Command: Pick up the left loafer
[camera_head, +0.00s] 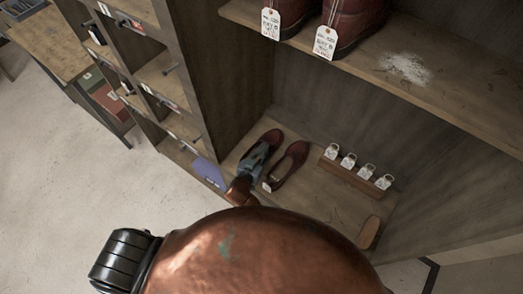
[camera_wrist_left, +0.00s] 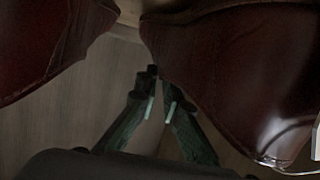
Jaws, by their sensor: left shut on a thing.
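A pair of dark red loafers stands on the lower shelf in the head view. The left loafer (camera_head: 270,138) is partly covered by my left gripper (camera_head: 260,156). The right loafer (camera_head: 292,162) lies close beside it, with a white tag (camera_head: 267,186) near its heel end. My left gripper is shut on the left loafer, at its rear part. In the left wrist view, the fingertips (camera_wrist_left: 161,82) are close together at the edge of a dark red shoe (camera_wrist_left: 228,50). Another dark red shoe (camera_wrist_left: 40,45) fills the upper left. My right gripper is out of view.
A wooden rack (camera_head: 347,177) with several white-tagged pieces stands right of the loafers. A wooden piece (camera_head: 369,232) lies near the front right. Tagged dark red footwear (camera_head: 352,22) stands on the shelf above. An upright panel (camera_head: 222,75) borders the bay at left.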

